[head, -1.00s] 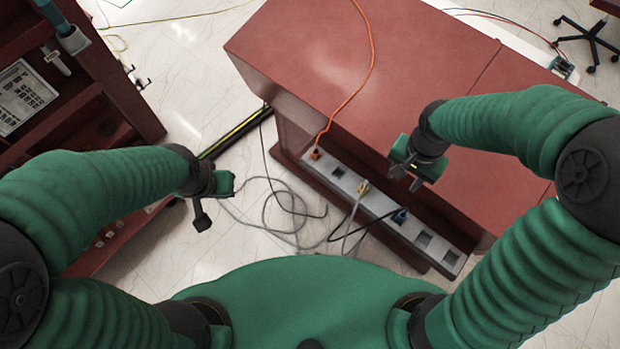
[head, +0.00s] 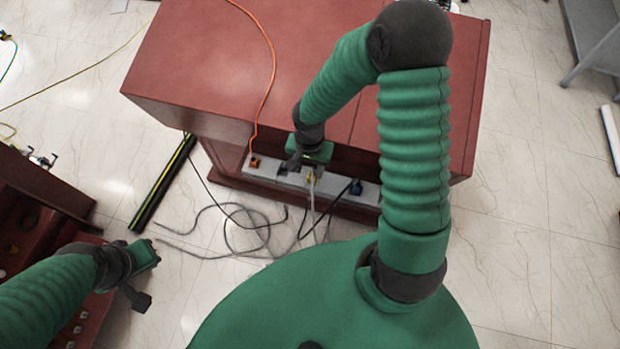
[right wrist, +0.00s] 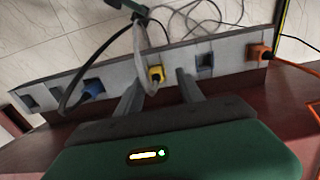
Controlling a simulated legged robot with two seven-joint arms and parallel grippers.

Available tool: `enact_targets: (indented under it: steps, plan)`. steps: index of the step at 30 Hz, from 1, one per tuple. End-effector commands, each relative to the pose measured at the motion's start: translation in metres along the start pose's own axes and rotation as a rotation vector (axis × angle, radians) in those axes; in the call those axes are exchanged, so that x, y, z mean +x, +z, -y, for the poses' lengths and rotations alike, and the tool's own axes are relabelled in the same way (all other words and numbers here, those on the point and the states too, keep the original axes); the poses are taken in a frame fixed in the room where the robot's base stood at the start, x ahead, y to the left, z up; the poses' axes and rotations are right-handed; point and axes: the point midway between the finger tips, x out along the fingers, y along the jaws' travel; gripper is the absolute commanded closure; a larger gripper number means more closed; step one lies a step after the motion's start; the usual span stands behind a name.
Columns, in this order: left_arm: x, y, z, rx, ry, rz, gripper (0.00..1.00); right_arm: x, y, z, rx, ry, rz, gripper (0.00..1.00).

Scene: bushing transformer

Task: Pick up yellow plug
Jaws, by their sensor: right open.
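The yellow plug (head: 310,178) sits in the grey socket strip (head: 368,195) along the desk's lower edge, with a grey cable coming from it. In the right wrist view the yellow plug (right wrist: 156,75) shows between the two fingers of my right gripper (right wrist: 160,88), just beyond their tips. My right gripper (head: 301,165) is open and empty, close above the strip, and partly covers it in the head view. My left gripper (head: 138,280) is at the lower left, away from the strip; its jaws are not clear.
A blue plug (head: 356,187) with a black cable and an orange plug (head: 254,162) with an orange cable sit on either side. Loose cables (head: 240,225) lie on the floor. The red-brown desk (head: 200,60) rises behind the strip. A dark red cabinet (head: 40,190) stands left.

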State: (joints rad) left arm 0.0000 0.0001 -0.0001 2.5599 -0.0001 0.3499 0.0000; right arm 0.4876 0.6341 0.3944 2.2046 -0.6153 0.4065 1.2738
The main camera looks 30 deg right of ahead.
Motion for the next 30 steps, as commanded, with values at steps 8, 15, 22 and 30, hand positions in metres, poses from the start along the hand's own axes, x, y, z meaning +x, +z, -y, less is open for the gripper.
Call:
enact_targets:
  steps: [8,15,22,30]
  plan:
    - [0.009,0.002,0.000,0.000,0.000,0.000,1.00,0.040,-0.001,-0.004,0.002,0.001,0.003,0.55]
    - [0.008,0.002,0.000,0.000,0.000,0.000,1.00,0.039,-0.001,-0.003,0.001,0.002,0.001,0.65]
    - [0.008,0.002,0.000,0.000,0.000,0.000,1.00,0.039,-0.001,-0.003,0.001,0.002,0.002,0.95]
    - [0.008,0.002,0.000,0.000,0.000,0.000,1.00,0.038,0.000,-0.003,0.001,0.001,0.002,1.00]
